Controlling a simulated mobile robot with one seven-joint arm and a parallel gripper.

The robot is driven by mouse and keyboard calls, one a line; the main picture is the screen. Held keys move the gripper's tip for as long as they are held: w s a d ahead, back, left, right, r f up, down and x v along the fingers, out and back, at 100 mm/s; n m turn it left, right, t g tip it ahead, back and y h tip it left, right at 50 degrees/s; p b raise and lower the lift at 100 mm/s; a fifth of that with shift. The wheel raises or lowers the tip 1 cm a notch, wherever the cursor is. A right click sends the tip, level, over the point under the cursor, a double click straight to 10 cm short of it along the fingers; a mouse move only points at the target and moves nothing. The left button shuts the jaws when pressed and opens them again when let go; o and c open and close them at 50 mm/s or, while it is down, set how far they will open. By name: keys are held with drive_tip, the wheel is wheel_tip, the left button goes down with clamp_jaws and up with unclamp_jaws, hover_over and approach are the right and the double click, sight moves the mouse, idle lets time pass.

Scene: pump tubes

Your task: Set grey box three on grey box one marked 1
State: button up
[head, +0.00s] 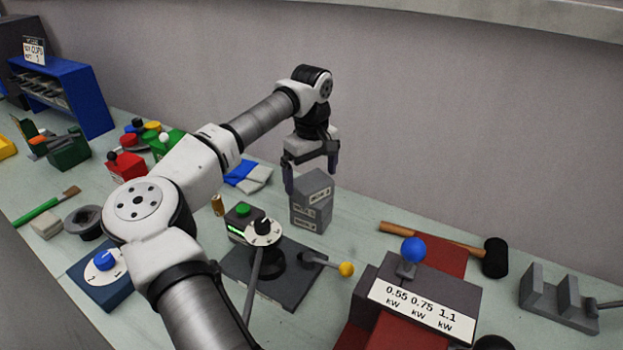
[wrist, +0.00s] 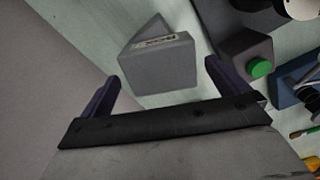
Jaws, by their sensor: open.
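Grey boxes stand in one stack on the bench, with three white labels showing one above another in the head view. The small label text is too blurred to read surely, so I cannot tell for certain which is box three or box one. The top grey box (head: 314,179) also shows in the wrist view (wrist: 160,70). A lower grey box (head: 305,226) is at the bottom of the stack. My gripper (head: 311,182) is open and empty, its fingers pointing down on either side of the top box. Whether they touch it is unclear.
A dark base (head: 290,290) with a dial, a green-button box (head: 240,220) and a yellow-knobbed lever stands just in front of the stack. A hammer (head: 440,240) lies to the right, with a labelled grey block (head: 425,290) before it. The wall is close behind.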

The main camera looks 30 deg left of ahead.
sight(311, 181)
wheel_tip(311, 181, up, 11)
drive_tip(key=b, duration=0.1)
drive_tip(key=shift+f, duration=0.2)
drive_tip(key=shift+c, duration=0.4)
idle(1.1)
